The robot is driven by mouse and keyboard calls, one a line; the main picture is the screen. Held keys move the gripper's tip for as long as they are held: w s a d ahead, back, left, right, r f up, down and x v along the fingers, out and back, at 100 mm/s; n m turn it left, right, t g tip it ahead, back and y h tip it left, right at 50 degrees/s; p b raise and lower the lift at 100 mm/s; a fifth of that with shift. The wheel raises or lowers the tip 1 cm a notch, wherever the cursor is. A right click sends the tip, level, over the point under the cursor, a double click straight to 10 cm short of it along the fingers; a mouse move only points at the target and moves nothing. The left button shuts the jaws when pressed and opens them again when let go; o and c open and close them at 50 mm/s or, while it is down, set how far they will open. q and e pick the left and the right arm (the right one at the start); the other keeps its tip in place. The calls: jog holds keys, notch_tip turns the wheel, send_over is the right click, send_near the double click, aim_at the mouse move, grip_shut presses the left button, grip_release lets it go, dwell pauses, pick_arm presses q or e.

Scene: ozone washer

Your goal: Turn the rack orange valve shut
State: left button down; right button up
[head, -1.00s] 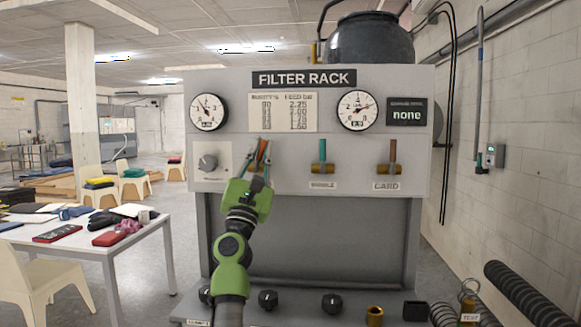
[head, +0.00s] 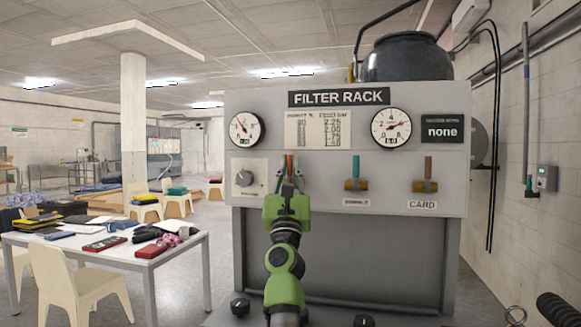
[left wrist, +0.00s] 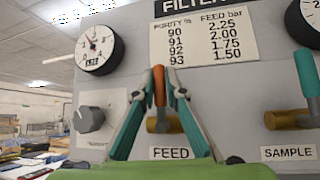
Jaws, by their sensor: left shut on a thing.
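The orange valve handle (head: 290,163) is on the front of the grey filter rack (head: 440,190), at the left of a row of valves. In the left wrist view the handle (left wrist: 159,88) stands about upright over a brass valve body (left wrist: 160,124), above a FEED label (left wrist: 171,153). My left gripper (head: 289,170) is shut on the handle, with one teal-tipped finger on each side of it. In the head view my gripper and arm hide the valve body and its label. My right gripper is not in view.
A grey knob (head: 244,178) sits just left of the handle. The teal-handled SAMPLE valve (head: 357,175) and the brown-handled CARD valve (head: 425,175) are to its right. Two gauges (head: 391,127) are above. A cluttered white table (head: 150,258) stands at the left.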

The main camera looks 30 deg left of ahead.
pick_arm(q)
jog(key=c, duration=2)
grip_release()
jog(key=shift+c, duration=0.2)
jog(key=v, duration=1.2)
jog(key=shift+f, duration=0.1)
